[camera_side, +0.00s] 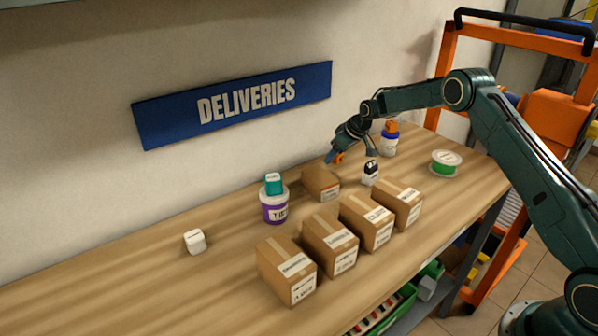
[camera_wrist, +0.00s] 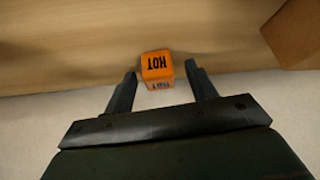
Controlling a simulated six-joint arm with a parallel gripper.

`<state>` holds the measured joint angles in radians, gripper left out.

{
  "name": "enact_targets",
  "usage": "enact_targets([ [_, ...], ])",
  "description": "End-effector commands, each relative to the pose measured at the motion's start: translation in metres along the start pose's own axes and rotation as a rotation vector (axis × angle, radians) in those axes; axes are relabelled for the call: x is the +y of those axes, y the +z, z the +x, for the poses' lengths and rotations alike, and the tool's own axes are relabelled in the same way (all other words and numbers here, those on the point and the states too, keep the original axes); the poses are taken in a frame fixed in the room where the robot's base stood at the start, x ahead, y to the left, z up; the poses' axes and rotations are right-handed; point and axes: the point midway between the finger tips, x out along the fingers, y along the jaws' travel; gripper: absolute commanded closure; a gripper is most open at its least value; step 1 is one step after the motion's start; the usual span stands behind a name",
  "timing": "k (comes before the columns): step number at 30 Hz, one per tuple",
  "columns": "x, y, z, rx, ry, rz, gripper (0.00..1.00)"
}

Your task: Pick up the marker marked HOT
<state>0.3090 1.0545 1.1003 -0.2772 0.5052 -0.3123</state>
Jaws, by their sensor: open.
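The orange block marker (camera_wrist: 157,67) has HOT printed in black on its face, upside down in the wrist view. It stands on the wooden table close to the wall. In the wrist view my gripper (camera_wrist: 161,70) is open, with one finger on each side of the marker and a visible gap to each. In the side view my gripper (camera_side: 336,157) is low by the wall, behind a cardboard box, and a small orange patch shows at its fingers. I cannot tell how much the fingertips overlap the marker in height.
A cardboard box (camera_side: 321,184) stands close in front of my gripper; several more boxes form a row. A black-and-white block (camera_side: 371,172) is to the right. An orange block (camera_side: 392,126) sits on a tub (camera_side: 389,145). A purple tub (camera_side: 274,208) carries a teal block (camera_side: 273,183).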

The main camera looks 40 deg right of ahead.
Motion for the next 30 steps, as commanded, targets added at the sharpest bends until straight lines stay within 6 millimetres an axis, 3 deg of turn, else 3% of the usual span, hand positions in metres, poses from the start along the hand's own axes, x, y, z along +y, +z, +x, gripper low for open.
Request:
enact_targets([
  [5, 0.000, 0.000, 0.000, 0.000, 0.000, 0.000, 0.46],
  [12, 0.000, 0.000, 0.000, 0.000, 0.000, 0.000, 0.93],
  [23, 0.000, -0.001, -0.002, 0.000, 0.000, 0.000, 0.93],
  [30, 0.000, -0.009, -0.014, 0.002, 0.000, 0.000, 0.93],
])
